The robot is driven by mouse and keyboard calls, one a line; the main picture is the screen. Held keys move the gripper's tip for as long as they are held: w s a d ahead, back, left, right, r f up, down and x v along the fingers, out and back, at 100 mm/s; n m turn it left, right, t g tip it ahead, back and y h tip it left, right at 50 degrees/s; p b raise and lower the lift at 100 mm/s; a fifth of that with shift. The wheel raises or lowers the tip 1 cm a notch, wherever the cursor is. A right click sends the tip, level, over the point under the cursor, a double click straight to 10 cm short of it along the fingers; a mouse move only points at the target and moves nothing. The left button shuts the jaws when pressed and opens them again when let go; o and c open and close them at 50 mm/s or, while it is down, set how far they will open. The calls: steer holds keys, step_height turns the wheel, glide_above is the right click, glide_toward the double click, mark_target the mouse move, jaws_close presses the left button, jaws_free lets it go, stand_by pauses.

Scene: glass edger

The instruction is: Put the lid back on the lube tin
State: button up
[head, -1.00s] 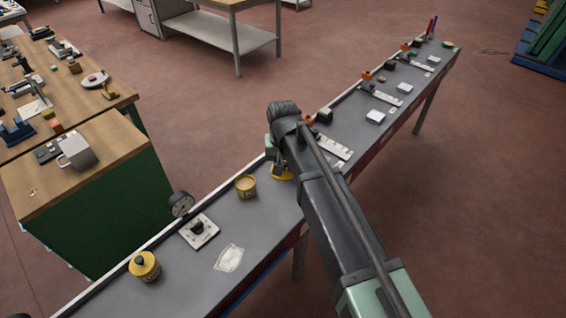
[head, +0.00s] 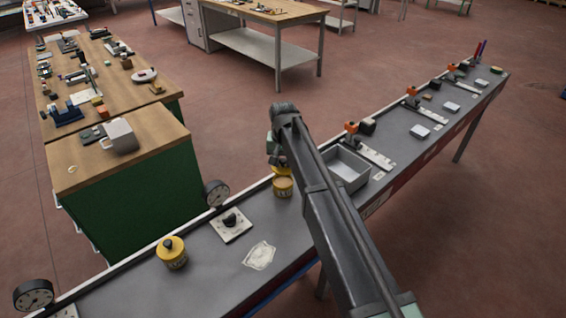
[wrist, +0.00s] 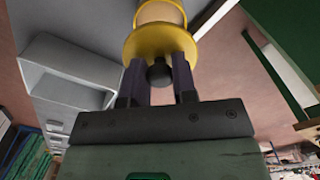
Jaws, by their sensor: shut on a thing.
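My gripper (wrist: 158,78) is shut on the black knob (wrist: 159,72) of the yellow lid. The lid (wrist: 160,42) is a round yellow disc with a wide rim. I cannot tell whether lid and tin touch.
A second yellow tin with a black knob (head: 172,252) stands at the front left of the bench (head: 292,228). A grey open tray (head: 345,168) is right of the tin.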

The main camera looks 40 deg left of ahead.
steer(key=shift+f+b, duration=2.45)
steer(key=shift+f, duration=0.35)
steer(key=shift+f, duration=0.15)
steer(key=o, duration=1.5)
steer(key=shift+c, duration=0.2)
step_height(320, 180, up, 7)
steer(key=p, duration=0.7)
steer(key=shift+c, duration=0.4)
